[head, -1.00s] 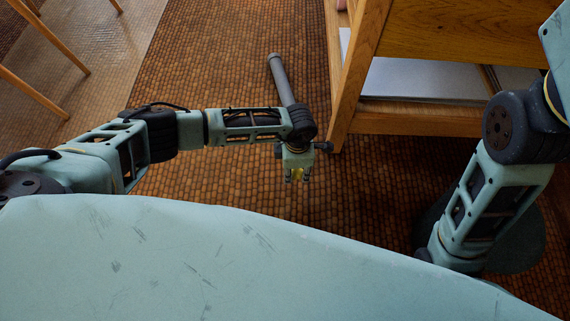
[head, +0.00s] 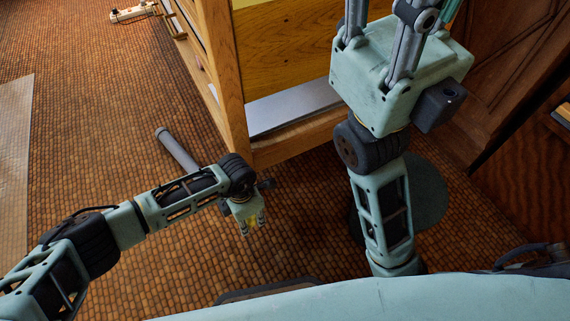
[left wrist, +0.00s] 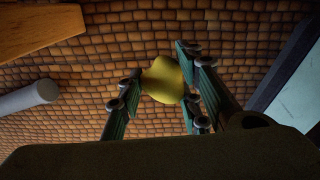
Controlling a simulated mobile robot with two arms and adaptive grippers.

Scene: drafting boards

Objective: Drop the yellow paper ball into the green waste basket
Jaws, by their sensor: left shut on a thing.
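The yellow paper ball (left wrist: 163,80) is between the fingers of my left gripper (head: 252,229), which is shut on it. In the left wrist view the ball shows clearly, with the tiled floor behind it. The left gripper is held out in front of a wooden cabinet's near corner. My right gripper (head: 398,45) is close to the head camera at the top, empty as far as it shows; its fingertips are cut off. I cannot make out the green waste basket in either view.
A power strip (head: 133,13) is far back. A wooden wall (head: 520,175) is at right.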

